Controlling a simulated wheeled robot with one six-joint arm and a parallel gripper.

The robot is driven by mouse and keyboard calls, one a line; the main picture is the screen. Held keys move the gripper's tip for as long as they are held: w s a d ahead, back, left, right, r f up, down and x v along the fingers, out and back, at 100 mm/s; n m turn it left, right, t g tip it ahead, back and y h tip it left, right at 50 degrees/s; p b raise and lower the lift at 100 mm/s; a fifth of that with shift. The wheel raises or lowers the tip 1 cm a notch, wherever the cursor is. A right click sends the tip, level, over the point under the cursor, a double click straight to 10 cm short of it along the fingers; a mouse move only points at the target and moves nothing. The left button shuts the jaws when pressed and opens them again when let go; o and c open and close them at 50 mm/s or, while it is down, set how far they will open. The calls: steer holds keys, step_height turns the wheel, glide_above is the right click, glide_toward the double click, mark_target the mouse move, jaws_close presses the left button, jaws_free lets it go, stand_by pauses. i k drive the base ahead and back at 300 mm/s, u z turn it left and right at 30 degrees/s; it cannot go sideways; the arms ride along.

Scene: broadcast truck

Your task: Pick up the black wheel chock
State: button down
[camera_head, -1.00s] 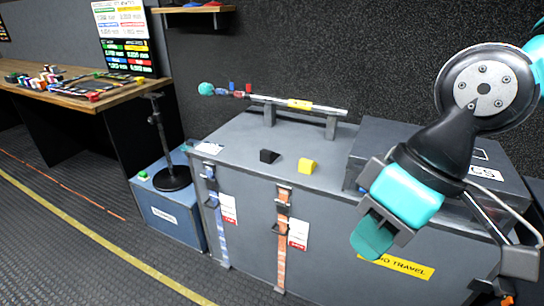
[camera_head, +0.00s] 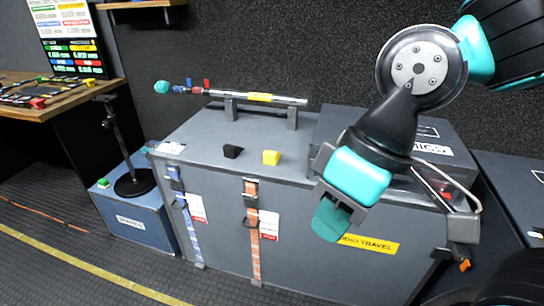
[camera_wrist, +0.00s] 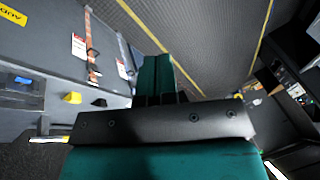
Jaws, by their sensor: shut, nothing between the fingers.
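The black wheel chock (camera_head: 232,152) is a small dark wedge on top of the grey case (camera_head: 190,140), left of a yellow chock (camera_head: 271,157). In the wrist view the black chock (camera_wrist: 99,102) shows as a small dark shape beside the yellow chock (camera_wrist: 72,98). My gripper (camera_head: 328,222) is shut and empty, with teal fingers pointing down in front of the case, to the right of and nearer than both chocks. In the wrist view its fingers (camera_wrist: 158,75) are together against the floor.
A bar on two posts (camera_head: 258,98) stands behind the chocks. A smaller grey case (camera_head: 330,125) sits on the right. A blue box (camera_head: 135,222) with a black stand (camera_head: 122,150) is at left. A wooden table (camera_head: 60,104) is farther left. The case top around the chocks is clear.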

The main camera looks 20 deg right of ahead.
mark_target(231, 151)
steer(key=u, duration=0.35)
steer(key=i, duration=1.45)
steer(key=u, duration=0.05)
